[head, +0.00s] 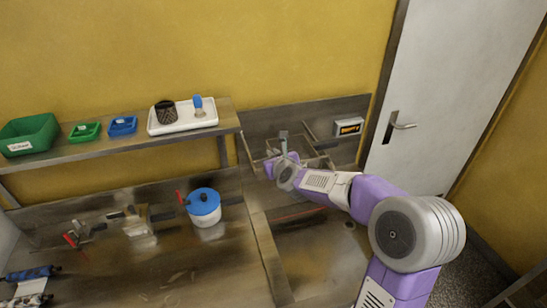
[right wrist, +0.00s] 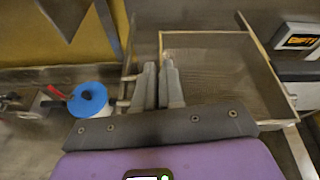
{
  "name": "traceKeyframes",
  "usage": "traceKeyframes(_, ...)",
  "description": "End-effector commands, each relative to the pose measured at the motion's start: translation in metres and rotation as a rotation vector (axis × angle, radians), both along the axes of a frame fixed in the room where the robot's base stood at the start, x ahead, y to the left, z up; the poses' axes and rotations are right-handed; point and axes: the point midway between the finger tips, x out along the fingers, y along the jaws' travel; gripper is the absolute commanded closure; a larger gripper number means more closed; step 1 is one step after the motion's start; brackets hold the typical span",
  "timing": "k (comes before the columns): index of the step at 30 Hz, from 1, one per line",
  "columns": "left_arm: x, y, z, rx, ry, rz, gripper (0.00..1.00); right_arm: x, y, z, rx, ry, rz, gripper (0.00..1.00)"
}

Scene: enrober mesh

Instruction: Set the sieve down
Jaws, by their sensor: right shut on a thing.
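The sieve (right wrist: 226,75), a shallow rectangular wooden-looking frame, fills the upper right of the right wrist view. In the head view the sieve (head: 312,161) shows only in part, small and far off, near the back wall. My right gripper (right wrist: 160,74) is shut on the near left side of its frame; the fingers hide the gripped spot. In the head view my right gripper (head: 281,160) is at the end of the purple arm, at the sieve's left side. I cannot tell whether the sieve touches what is beneath it. My left gripper is not in view.
A blue-lidded white pot (head: 205,207) stands on the worktop left of my arm. A shelf (head: 75,154) along the wall holds green and blue bins and a white tray (head: 182,127). A small display box (head: 348,127) is at the right, near the door.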

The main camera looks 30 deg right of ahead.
Motion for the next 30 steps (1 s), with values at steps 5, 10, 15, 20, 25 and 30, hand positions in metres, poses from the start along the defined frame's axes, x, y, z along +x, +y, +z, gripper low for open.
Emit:
traceKeyframes(5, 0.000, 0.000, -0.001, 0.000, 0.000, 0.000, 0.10, 0.000, 0.000, 0.000, -0.001, -0.002, 0.001, 1.00)
traceKeyframes(10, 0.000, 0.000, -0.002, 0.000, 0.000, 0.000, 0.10, 0.000, 0.000, -0.001, 0.000, 0.000, 0.000, 0.77)
traceKeyframes(15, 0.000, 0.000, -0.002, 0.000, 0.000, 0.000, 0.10, 0.000, 0.000, -0.001, 0.000, 0.000, 0.000, 0.66)
traceKeyframes(20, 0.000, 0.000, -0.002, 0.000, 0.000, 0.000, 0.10, 0.000, 0.000, -0.001, 0.000, 0.000, 0.000, 0.66)
traceKeyframes(25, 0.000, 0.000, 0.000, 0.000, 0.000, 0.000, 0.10, -0.005, 0.001, 0.004, -0.001, -0.002, -0.001, 0.66)
traceKeyframes(30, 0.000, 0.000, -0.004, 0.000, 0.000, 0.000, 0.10, -0.030, 0.007, 0.013, -0.002, -0.004, -0.001, 0.66)
